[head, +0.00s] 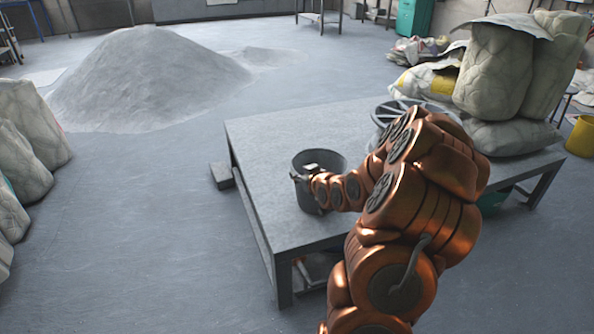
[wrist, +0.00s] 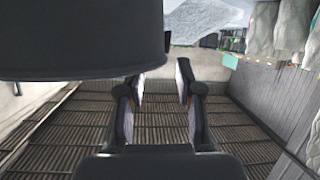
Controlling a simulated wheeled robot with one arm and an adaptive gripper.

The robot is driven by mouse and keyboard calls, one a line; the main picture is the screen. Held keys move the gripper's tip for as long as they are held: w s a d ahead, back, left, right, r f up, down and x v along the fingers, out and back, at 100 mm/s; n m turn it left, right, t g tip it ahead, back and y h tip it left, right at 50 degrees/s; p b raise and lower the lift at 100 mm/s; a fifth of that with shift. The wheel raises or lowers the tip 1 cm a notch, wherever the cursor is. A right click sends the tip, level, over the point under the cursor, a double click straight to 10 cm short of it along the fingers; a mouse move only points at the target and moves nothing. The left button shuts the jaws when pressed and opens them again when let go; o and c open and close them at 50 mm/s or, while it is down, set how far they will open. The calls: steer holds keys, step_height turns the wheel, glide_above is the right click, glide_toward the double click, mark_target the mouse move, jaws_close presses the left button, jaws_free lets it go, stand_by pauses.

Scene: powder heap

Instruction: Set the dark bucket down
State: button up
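The dark bucket (head: 326,165) is upright at the grey table's (head: 262,135) left half in the head view. It appears to rest on the tabletop, though my arm hides part of its near side. In the wrist view the bucket (wrist: 80,35) fills the upper left, very close to the camera. The fingers of my gripper (wrist: 158,88) stand apart there, with an empty gap between them. Whether the left finger touches the bucket is unclear.
Stuffed sacks (head: 490,75) fill the table's right end. A grey powder heap (head: 145,75) lies on the floor, with more sacks (head: 25,155) at left. The table's front left is clear.

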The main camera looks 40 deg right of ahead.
steer(key=b+v, duration=0.6)
steer(key=v, duration=0.2)
stand_by(0.4)
steer(key=shift+r, duration=0.1)
steer(key=shift+a, duration=0.1)
steer(key=s+a+f+n+g+y, duration=0.1)
steer(key=s+a+f+g, duration=0.25)
steer(key=a, duration=0.45)
steer(key=s+a+f+g+y, duration=0.2)
steer(key=s+a+f+g, duration=0.15)
steer(key=a, duration=0.55)
steer(key=s+a+r+g, duration=0.1)
steer(key=s+a+g, duration=0.3)
steer(key=s+a, duration=0.3)
steer(key=s+a+r+g, duration=0.1)
steer(key=s+a+g, duration=0.4)
steer(key=s, duration=0.9)
steer(key=a, duration=0.3)
steer(key=shift+a+r+y, duration=0.25)
steer(key=shift+a+y, duration=0.05)
